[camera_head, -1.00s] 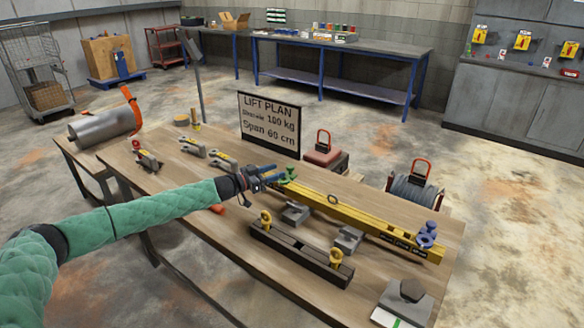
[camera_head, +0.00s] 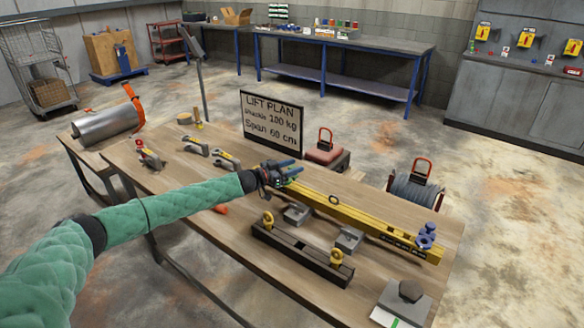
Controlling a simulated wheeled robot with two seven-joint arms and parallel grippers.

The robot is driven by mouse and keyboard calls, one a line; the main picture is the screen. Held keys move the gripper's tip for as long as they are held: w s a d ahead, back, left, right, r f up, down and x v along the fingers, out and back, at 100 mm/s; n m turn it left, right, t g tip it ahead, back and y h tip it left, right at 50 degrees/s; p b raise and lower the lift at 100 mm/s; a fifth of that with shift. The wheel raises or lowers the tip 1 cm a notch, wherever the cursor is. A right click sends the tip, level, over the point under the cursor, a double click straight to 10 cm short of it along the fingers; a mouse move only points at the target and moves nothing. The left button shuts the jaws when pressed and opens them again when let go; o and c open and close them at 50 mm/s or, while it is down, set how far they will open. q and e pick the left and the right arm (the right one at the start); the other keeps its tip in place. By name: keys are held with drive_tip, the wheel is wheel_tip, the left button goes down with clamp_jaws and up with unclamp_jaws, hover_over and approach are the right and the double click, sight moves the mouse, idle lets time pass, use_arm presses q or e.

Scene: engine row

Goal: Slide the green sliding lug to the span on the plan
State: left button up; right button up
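The yellow spreader beam (camera_head: 352,213) lies across the right half of the wooden table, with a blue lug (camera_head: 426,236) at its near right end. The green sliding lug (camera_head: 292,181) is at the beam's far left end, mostly hidden by my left gripper (camera_head: 291,170). The plan board (camera_head: 272,123) stands behind the beam and reads "LIFT PLAN, Shackle 100 kg, Span 60 cm". My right gripper is not in view.
A dark bar with two yellow eyes (camera_head: 301,254) lies in front of the beam, with grey blocks (camera_head: 348,240) between. Shackles (camera_head: 195,146) lie on the table's left part. A grey weight (camera_head: 405,299) sits at the near right corner.

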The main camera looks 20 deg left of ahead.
use_arm(q)
clamp_jaws()
drive_tip(key=shift+w+a, duration=0.15)
drive_tip(key=shift+a, duration=0.2)
drive_tip(key=w+a+b, duration=0.1)
drive_tip(key=w+a, duration=0.2)
drive_tip(key=a, duration=0.5)
drive_tip(key=shift+a, duration=0.35)
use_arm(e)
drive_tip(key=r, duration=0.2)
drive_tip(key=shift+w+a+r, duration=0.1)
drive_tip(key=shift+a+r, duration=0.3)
use_arm(q)
drive_tip(key=shift+o, duration=0.8)
unclamp_jaws()
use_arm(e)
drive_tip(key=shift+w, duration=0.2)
